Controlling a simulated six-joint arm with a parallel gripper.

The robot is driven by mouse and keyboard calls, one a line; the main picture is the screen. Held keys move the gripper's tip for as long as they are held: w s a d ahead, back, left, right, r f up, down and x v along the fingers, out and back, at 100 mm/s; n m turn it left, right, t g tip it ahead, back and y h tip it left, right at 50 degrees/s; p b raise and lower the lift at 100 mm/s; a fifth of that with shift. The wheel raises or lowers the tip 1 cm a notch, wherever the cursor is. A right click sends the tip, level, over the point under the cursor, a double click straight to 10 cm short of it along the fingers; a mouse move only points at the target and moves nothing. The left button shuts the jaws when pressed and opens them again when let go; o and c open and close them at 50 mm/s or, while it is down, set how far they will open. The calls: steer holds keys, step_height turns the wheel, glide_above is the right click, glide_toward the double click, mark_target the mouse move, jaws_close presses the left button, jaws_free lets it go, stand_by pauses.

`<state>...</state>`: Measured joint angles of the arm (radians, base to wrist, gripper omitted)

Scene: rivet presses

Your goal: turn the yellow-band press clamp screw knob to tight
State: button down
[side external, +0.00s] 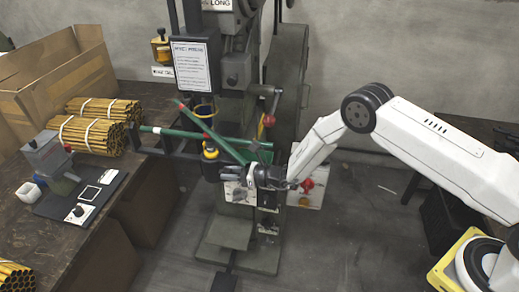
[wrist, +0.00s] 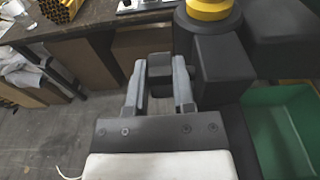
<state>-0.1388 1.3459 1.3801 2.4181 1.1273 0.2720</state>
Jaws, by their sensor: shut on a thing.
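The yellow-band press part is a black cylinder with a yellow band (side external: 210,153), left of my gripper in the side view. The band also shows at the top of the wrist view (wrist: 208,9). My gripper (side external: 254,177) is at the press, right of and slightly below the band. In the wrist view my gripper (wrist: 159,88) has its two grey fingers on either side of a small dark piece, which looks like the clamp screw knob (wrist: 160,72). The fingers are shut on it. The knob's markings and turn position cannot be read.
Green bars (side external: 235,147) cross the press just above my gripper. A green surface (wrist: 285,125) lies at the right of the wrist view, beside dark blocks (wrist: 222,65). A red knob (side external: 307,184) is close on the right. The workbench (side external: 105,215) holds tube bundles (side external: 90,135).

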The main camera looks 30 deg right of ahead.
stand_by(0.3)
steer(key=shift+c, duration=2.3)
jaws_free()
steer(key=shift+d, duration=0.1)
steer(key=f+v, duration=0.1)
steer(key=v, duration=0.6)
steer(key=shift+s+d+r, duration=0.25)
steer(key=shift+s+r, duration=0.05)
steer(key=shift+r, duration=0.25)
